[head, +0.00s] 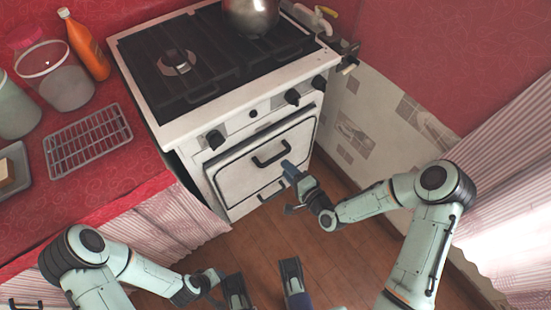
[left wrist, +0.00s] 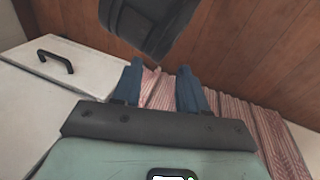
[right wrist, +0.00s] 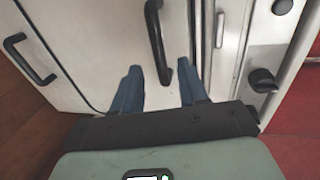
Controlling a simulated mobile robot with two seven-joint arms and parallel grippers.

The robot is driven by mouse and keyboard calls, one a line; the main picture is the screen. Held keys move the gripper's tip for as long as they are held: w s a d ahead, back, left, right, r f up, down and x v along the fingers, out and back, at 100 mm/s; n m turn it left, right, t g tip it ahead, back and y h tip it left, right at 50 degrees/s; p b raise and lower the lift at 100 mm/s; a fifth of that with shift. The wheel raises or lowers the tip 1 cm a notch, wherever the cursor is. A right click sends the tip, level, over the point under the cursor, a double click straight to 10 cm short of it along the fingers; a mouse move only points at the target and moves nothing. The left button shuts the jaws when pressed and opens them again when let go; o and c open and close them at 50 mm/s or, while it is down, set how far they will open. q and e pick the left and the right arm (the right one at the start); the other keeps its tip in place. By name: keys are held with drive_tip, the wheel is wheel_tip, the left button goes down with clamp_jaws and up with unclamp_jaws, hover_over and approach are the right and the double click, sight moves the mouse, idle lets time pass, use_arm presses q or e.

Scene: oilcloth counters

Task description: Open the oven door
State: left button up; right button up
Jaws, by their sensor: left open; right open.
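The oven door (head: 245,175) is a white front panel on the stove and looks shut. Its black bar handle (head: 270,153) runs along the upper part. My right gripper (head: 289,170) is open just right of this handle in the head view. In the right wrist view the handle (right wrist: 158,40) lies just ahead of the open fingers (right wrist: 158,70), roughly in line with the gap between them; contact cannot be told. My left gripper (left wrist: 160,72) is open and empty, low over the floor, with a striped curtain behind its fingers.
A second black handle (right wrist: 30,58) sits lower on the stove front. Knobs (head: 292,97) line the panel above the door. A metal pot (head: 250,14) stands on the hob. A wire rack (head: 87,138) lies on the red counter. Wooden floor (head: 262,238) is clear before the stove.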

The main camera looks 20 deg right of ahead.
sight(275, 157)
use_arm(q)
drive_tip(key=w, duration=0.1)
drive_tip(key=w+a+f+b, duration=0.1)
drive_tip(key=f, duration=0.1)
drive_tip(key=shift+w+a+t+y, duration=0.25)
drive_tip(key=shift+w+t+y, duration=0.05)
drive_tip(key=shift+w+t, duration=0.1)
use_arm(e)
drive_tip(key=x, duration=0.7)
drive_tip(key=shift+w+a+f, duration=0.1)
drive_tip(key=shift+w, duration=0.3)
clamp_jaws()
